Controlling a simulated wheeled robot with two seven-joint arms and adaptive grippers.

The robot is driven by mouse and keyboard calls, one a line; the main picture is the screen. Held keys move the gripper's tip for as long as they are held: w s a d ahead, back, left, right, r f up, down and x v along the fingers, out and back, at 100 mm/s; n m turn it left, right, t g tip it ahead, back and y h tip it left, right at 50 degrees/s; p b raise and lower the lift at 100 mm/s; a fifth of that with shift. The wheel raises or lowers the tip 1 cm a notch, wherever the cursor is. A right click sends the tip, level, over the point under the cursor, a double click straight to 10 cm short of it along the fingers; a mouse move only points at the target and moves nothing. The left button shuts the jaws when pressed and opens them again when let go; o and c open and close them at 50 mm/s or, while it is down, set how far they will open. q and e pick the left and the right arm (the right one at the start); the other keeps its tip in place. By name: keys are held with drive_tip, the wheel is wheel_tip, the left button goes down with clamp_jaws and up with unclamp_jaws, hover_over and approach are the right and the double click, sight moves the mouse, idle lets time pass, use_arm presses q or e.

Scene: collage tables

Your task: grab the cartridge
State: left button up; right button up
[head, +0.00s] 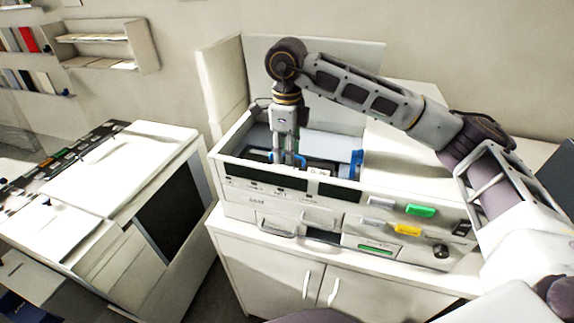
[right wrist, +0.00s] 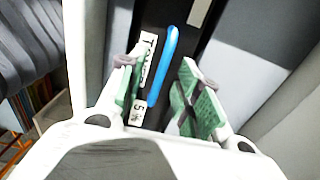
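The cartridge (head: 320,174) is a dark unit with a white label, lying in the open bay of the printer (head: 285,201). Blue parts show at both ends of the bay. In the right wrist view, the dark cartridge (right wrist: 184,62) carries white lettered labels and a blue bar. My right gripper (head: 290,163) points straight down into the bay, near its left part. In the right wrist view, its green-padded fingers (right wrist: 163,98) are apart, with the blue bar and a label showing between them. I see no grip on anything. My left gripper is not in view.
The printer sits on a white cabinet (head: 270,262). Another large white machine (head: 110,180) stands to the left, with a gap between. Wall shelves (head: 110,45) hang at upper left.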

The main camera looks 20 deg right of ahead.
drive_tip(key=shift+f, duration=0.1)
drive_tip(key=shift+c, duration=0.4)
clamp_jaws()
